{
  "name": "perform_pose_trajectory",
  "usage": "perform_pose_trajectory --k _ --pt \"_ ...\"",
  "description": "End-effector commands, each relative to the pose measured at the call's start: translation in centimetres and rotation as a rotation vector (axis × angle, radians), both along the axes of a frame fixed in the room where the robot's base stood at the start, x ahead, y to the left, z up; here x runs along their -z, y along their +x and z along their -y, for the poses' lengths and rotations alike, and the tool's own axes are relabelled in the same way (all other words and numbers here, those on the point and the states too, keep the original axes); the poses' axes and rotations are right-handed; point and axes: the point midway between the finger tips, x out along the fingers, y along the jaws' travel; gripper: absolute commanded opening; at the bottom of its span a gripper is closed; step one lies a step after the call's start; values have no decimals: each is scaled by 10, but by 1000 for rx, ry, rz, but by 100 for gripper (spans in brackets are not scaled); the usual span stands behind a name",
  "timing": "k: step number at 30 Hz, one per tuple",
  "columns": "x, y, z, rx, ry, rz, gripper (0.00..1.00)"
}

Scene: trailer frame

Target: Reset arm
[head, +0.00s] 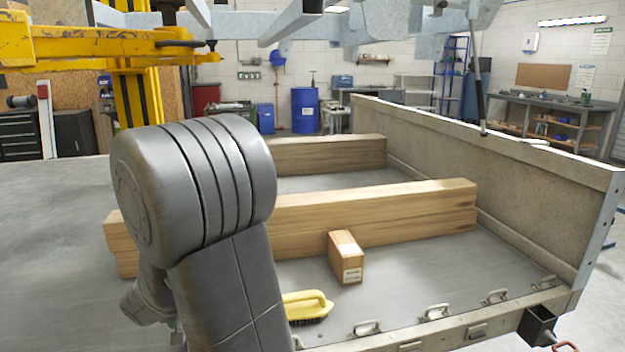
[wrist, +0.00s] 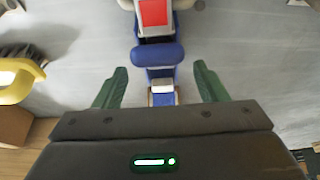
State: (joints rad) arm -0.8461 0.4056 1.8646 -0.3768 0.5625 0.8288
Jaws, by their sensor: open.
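My gripper (wrist: 161,88) shows in the wrist view with its two green fingers spread apart. A blue, white and red object (wrist: 157,53) lies beyond the fingers, and its lower end shows in the gap between them. I cannot tell what it is or whether the fingers touch it. In the head view my grey arm rises large at the left of centre. It hides the gripper and part of the trailer bed (head: 400,285).
A yellow-handled brush (head: 306,306) lies on the bed, right of my arm. A small wooden block (head: 346,258) stands against a long wooden beam (head: 390,215), with another beam (head: 330,154) behind. The trailer side wall (head: 480,165) bounds the right. A yellow lift (head: 90,48) stands upper left.

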Motion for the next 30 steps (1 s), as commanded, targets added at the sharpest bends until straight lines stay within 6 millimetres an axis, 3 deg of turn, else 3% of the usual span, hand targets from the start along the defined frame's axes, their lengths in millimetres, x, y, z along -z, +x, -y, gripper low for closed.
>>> perform_pose_trajectory --k 5,12,30 --pt "32 11 -3 1 -3 -2 66" --pt "15 12 -4 0 0 0 66" --pt "18 12 -4 0 0 0 66"
